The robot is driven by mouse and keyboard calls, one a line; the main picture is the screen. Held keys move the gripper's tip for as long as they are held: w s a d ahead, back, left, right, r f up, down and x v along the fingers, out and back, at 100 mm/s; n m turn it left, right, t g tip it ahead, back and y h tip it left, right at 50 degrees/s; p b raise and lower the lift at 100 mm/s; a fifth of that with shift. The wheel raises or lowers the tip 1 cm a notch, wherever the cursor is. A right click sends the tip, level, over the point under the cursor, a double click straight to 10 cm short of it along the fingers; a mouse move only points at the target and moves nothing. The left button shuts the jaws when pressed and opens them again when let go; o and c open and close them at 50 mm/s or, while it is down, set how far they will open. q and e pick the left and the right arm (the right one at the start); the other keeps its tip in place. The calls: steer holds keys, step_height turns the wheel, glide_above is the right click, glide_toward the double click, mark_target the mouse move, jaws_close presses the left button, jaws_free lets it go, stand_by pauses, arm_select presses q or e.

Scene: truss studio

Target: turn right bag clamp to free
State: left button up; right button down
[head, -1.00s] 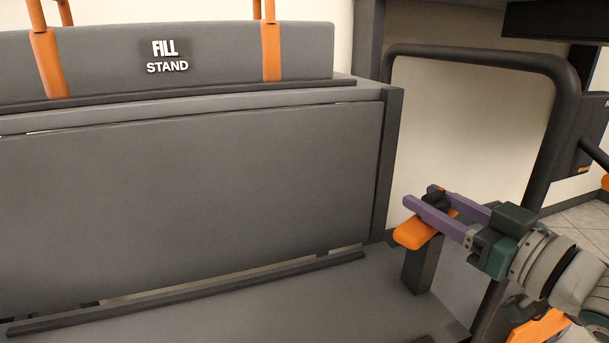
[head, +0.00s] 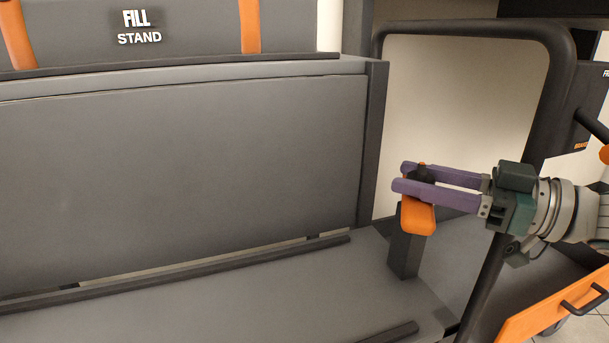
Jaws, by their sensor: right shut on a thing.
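The right bag clamp (head: 418,217) is an orange lever with a dark knob, on top of a short dark post (head: 405,255) at the right of the stand. The lever's orange end points toward me and down in the picture. My right gripper (head: 405,178) comes in from the right, and its two purple fingers are shut on the clamp around the dark knob. Part of the lever is hidden behind the fingers. My left gripper is not in view.
The grey fill stand (head: 190,170) with its FILL STAND sign fills the left. A dark tube frame (head: 552,100) stands behind my right gripper. The grey ledge (head: 300,300) in front is clear.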

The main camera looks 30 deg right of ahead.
stand_by(0.3)
steer(key=shift+c, duration=2)
jaws_free()
steer(key=p+v, duration=0.2)
steer(key=v, duration=0.8)
steer(key=shift+c, duration=0.2)
